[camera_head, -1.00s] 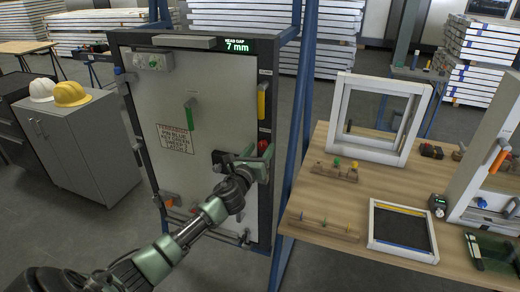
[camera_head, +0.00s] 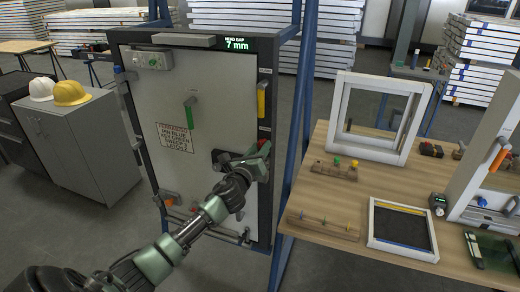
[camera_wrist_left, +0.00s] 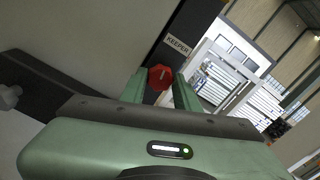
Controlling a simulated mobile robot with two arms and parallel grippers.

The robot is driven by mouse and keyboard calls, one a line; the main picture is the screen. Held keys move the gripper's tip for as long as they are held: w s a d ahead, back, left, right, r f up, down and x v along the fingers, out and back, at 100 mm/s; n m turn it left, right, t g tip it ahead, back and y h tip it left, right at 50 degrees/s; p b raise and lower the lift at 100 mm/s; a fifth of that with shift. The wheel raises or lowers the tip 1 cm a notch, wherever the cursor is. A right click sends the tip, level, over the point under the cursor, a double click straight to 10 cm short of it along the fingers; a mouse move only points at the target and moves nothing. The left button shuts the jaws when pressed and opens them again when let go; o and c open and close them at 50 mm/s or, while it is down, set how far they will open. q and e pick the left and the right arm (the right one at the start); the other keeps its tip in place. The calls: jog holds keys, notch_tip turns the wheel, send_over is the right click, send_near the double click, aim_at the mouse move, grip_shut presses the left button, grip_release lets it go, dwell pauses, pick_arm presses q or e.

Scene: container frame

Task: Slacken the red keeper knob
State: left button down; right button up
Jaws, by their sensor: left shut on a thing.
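The red keeper knob (camera_wrist_left: 161,77) shows between the two green fingers of my left gripper (camera_wrist_left: 159,90) in the left wrist view, beside a label reading KEEPER (camera_wrist_left: 177,45). In the head view my left gripper (camera_head: 258,158) is at the right edge of the grey door panel (camera_head: 178,95), shut on the knob. The fingers hide most of the knob there; only a bit of red (camera_head: 262,144) shows. My right gripper is not in view.
A display (camera_head: 237,45) reads HEAD GAP 7 mm. A wooden table (camera_head: 330,205) with white frames stands right, beyond a blue post (camera_head: 296,120).

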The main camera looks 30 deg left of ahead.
pick_arm(q)
jog(key=n, duration=0.4)
jog(key=shift+n, duration=0.3)
jog(key=n, duration=0.3)
jog(key=shift+n+b, duration=0.3)
jog(key=shift+n, duration=0.1)
jog(key=n, duration=0.4)
jog(key=shift+n, duration=2.1)
jog(key=c, duration=1)
grip_release()
jog(key=shift+c, duration=0.2)
